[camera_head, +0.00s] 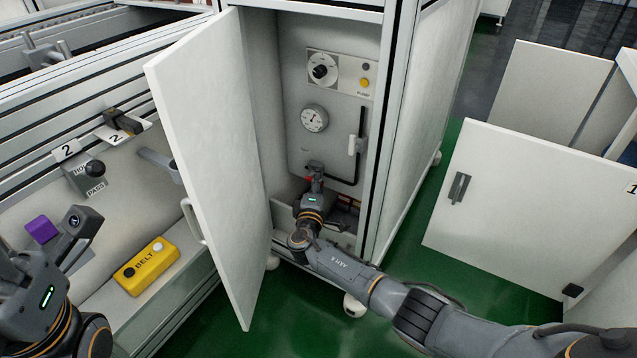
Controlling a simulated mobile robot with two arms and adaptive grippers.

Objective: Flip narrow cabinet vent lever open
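The narrow cabinet (423,120) stands with its white door (215,165) swung out to the left. Its inner panel (330,95) carries a dial, a gauge and a white upright handle (353,145) by a dark slot. My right gripper (316,172) reaches inside, low in front of the panel, left of and below the white handle. A small red part (308,179) shows beside its fingers, mostly hidden; I cannot tell whether it is the vent lever or whether the fingers touch it. My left gripper (76,252) is at the far left, outside the cabinet, its fingers unclear.
A yellow BELT box (147,267) sits on the ledge at left, near a purple block (41,229) and a black-knobbed lever (95,168). The open door stands between this side and the cabinet interior. Another white door (505,205) stands at right across green floor.

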